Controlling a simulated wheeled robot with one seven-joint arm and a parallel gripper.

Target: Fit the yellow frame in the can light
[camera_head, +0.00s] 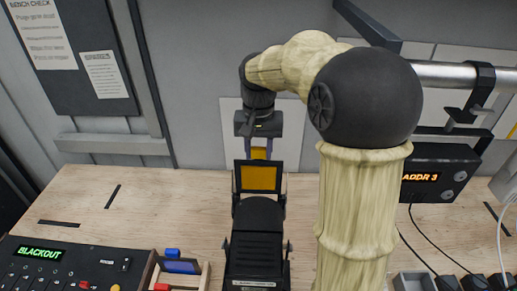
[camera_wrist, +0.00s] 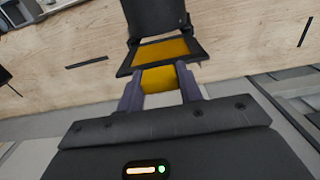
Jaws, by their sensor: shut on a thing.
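The yellow frame (camera_head: 258,178) is a dark square border around a yellow sheet, with a yellow tab at its top. My gripper (camera_head: 259,146) is shut on that tab and holds the frame upright over the bench. The can light (camera_head: 258,218) is a black body standing on the bench, directly below the frame in the head view. The frame's lower edge is at the can's far end; I cannot tell whether it sits in the holder. In the wrist view my gripper (camera_wrist: 159,80) grips the tab, with the frame (camera_wrist: 165,50) just beyond and the black can (camera_wrist: 155,16) behind it.
A control desk reading BLACKOUT (camera_head: 40,253) stands at the front left. Blue (camera_head: 182,266) and red pieces lie in a wooden rack beside the can. A box reading ADDR 3 (camera_head: 437,173) and a metal pipe (camera_head: 440,75) are at right.

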